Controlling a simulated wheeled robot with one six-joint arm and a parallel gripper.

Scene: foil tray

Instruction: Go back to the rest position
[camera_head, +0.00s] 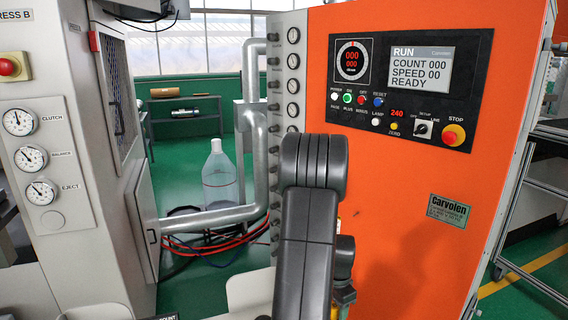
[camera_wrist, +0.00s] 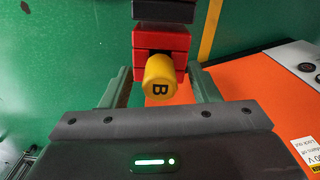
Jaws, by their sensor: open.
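My gripper (camera_wrist: 161,76) is open in the wrist view, its two greenish fingers spread apart. A yellow cylinder marked B (camera_wrist: 160,80) shows between the fingers, with visible gaps on both sides. It sits against a red block (camera_wrist: 160,40) with a black part (camera_wrist: 164,11) beyond it. How far the cylinder lies from the fingertips is hard to tell. In the head view, my dark arm rises in front of the orange machine (camera_head: 400,200); my gripper is hidden there.
The orange machine carries a control panel (camera_head: 410,88). A grey cabinet with gauges (camera_head: 60,180) stands at the left. Between them are grey pipes (camera_head: 215,217), a clear bottle (camera_head: 220,180) and loose hoses (camera_head: 200,245).

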